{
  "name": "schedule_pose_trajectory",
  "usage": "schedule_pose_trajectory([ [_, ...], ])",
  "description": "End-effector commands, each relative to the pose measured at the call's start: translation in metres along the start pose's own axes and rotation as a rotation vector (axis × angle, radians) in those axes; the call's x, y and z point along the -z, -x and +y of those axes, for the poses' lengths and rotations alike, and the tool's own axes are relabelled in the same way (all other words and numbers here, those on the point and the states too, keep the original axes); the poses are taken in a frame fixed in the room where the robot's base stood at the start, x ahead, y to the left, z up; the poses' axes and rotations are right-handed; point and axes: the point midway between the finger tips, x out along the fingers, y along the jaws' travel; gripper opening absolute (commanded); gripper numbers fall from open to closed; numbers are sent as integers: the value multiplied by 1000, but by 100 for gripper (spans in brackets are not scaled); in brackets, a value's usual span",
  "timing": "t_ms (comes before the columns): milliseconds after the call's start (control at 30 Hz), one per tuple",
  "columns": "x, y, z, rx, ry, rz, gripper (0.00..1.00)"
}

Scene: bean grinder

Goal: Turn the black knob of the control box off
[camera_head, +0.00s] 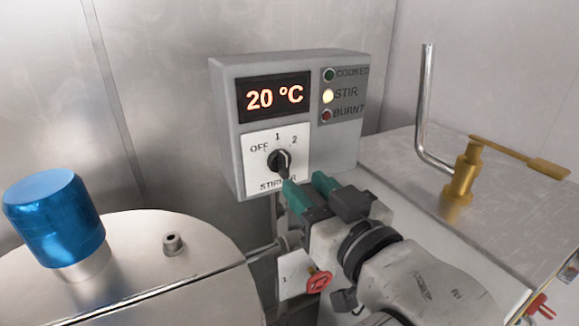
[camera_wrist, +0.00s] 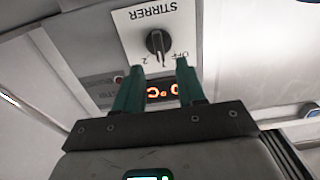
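The control box (camera_head: 226,130) is a grey unit with a lit "20 °C" display. Its black knob (camera_head: 279,160) sits on a white plate marked OFF, 1, 2 and STIRRER, and its pointer seems to face the 1. The knob also shows upside down in the wrist view (camera_wrist: 158,42). My gripper (camera_head: 303,180) has green fingers and is just below and right of the knob in the head view. In the wrist view the fingers (camera_wrist: 160,67) are spread apart with nothing between them, and the knob appears beyond their tips. Whether a finger touches the knob is unclear.
The STIR lamp (camera_head: 328,97) glows; COOKED and BURNT look unlit. A metal vessel with a blue cap (camera_head: 55,218) stands at left. A metal box (camera_head: 400,160) with a brass valve (camera_head: 462,178) and bent pipe stands at right. A red-handled valve (camera_head: 318,281) sits below my gripper.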

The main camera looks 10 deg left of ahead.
Motion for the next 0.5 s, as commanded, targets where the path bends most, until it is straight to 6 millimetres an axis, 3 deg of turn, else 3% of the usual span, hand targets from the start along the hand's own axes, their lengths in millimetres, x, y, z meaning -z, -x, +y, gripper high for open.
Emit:
schedule_pose_trajectory([
  [200,1,-38,0,-1,2,-3,39],
  [500,-1,-60,0,-1,1,-2,39],
])
